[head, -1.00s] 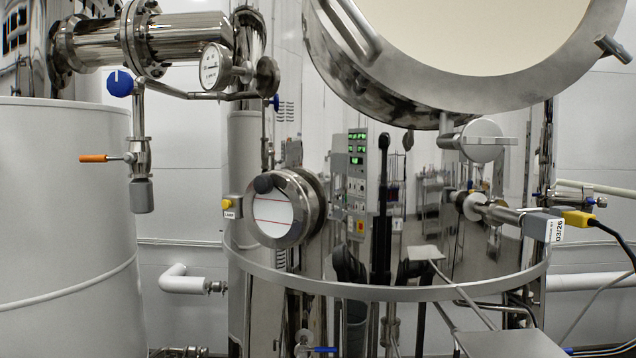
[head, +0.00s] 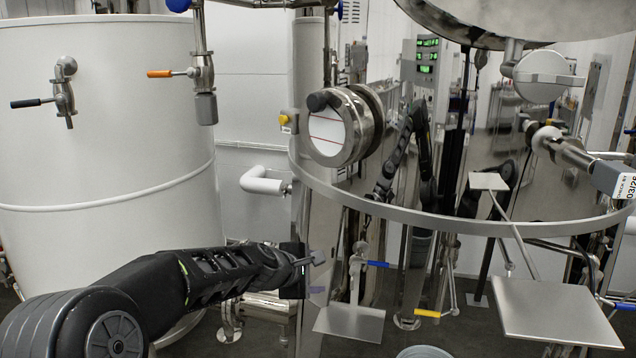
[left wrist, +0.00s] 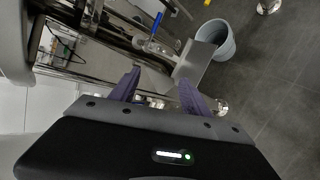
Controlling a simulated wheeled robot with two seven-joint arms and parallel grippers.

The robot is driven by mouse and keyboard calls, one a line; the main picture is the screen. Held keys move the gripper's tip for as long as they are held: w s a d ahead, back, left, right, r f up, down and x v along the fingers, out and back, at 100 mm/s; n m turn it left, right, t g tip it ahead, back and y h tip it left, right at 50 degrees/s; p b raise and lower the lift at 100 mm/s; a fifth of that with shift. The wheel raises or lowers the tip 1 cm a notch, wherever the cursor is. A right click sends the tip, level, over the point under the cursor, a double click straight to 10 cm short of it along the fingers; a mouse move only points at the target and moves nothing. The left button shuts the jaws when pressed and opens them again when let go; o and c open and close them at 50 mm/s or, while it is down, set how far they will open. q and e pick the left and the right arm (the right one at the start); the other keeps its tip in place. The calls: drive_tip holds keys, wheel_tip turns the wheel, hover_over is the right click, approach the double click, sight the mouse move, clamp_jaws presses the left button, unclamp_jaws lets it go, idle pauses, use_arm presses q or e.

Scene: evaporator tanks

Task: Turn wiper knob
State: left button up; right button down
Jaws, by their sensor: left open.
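The wiper knob (head: 318,101) is a dark round knob at the upper left of the round sight glass (head: 330,136) on the steel tank, in the head view. The glass is pale with red lines across it. My left gripper (head: 318,258) is below the sight glass, apart from it and from the knob. In the left wrist view its two purple-grey fingers (left wrist: 158,92) are spread with nothing between them. The knob does not show in the left wrist view. My right gripper is not in view.
A yellow button (head: 284,119) is left of the sight glass. A steel rim (head: 440,216) runs around the tank below it. Steel steps (head: 550,308) stand at the right. A blue-handled valve (head: 378,264) and a grey bucket (left wrist: 217,38) are low down.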

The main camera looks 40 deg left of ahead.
use_arm(q)
drive_tip(key=s+a+r+n+t, duration=0.2)
drive_tip(key=r+n, duration=0.1)
drive_tip(key=r, duration=0.8)
drive_tip(key=s+a+r+n+t, duration=0.1)
drive_tip(key=s+a+r+n, duration=0.15)
drive_tip(key=r, duration=0.75)
drive_tip(key=n+t+h+p, duration=0.1)
drive_tip(key=n+t+h, duration=0.1)
drive_tip(key=n+t, duration=0.3)
approach(313, 104)
drive_tip(key=w+r+g, duration=0.1)
drive_tip(key=shift+w+a+n, duration=0.15)
drive_tip(key=shift+w+n, duration=0.05)
drive_tip(key=shift+n, duration=0.15)
drive_tip(key=shift+w, duration=0.1)
drive_tip(key=w, duration=0.2)
drive_tip(key=w+p, duration=0.1)
drive_tip(key=w, duration=0.2)
drive_tip(key=w+p, duration=0.1)
drive_tip(key=w, duration=0.1)
drive_tip(key=shift+w+d, duration=0.3)
drive_tip(key=shift+d, duration=0.05)
clamp_jaws()
